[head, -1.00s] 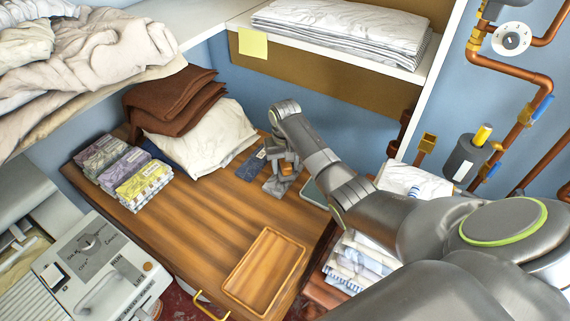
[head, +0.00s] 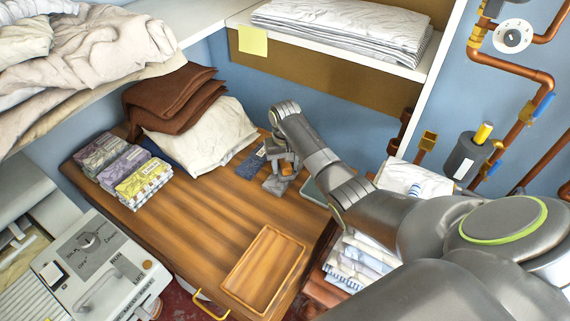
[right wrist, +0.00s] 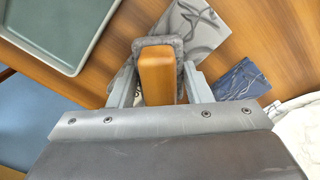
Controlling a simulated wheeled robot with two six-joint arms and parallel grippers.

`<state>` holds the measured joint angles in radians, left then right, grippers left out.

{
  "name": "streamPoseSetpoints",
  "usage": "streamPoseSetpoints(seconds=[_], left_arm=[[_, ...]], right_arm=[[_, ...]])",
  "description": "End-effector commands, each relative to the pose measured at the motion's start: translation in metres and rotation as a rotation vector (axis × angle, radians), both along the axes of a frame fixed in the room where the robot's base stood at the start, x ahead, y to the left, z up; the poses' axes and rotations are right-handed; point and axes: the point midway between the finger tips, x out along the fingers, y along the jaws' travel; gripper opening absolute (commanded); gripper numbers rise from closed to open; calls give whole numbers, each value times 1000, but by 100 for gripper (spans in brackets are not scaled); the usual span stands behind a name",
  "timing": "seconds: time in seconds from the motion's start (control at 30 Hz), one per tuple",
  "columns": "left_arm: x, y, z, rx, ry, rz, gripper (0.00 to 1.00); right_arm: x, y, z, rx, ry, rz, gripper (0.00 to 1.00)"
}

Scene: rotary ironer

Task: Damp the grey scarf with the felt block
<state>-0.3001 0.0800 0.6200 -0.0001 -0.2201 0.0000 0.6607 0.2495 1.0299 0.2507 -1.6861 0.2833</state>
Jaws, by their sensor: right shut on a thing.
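My right gripper (head: 282,172) is low over the far right part of the wooden table. It is shut on the felt block (right wrist: 157,78), which has an orange-brown wooden body and a grey felt rim at its far end. The grey scarf (right wrist: 200,24), with a darker line pattern, lies flat on the wood just past the block; part of it is hidden by the block and gripper. In the head view the scarf (head: 274,186) shows as a small grey patch under the gripper. I cannot tell whether felt and scarf touch. My left gripper is not in view.
A dark blue folded cloth (right wrist: 248,80) lies beside the scarf. A grey-green tray (right wrist: 62,28) is on its other side. A white cloth pile (head: 208,135), brown cloths (head: 170,100) and folded bundles (head: 122,165) stand left. An empty wooden tray (head: 264,270) lies in front; the middle wood is clear.

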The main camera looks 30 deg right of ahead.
Motion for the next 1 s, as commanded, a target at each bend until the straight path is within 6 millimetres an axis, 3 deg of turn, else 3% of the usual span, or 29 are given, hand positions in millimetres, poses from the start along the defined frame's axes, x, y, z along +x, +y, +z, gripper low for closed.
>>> streamPoseSetpoints(seconds=[1.0], left_arm=[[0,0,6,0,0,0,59]], right_arm=[[-1,0,-2,1,3,0,27]])
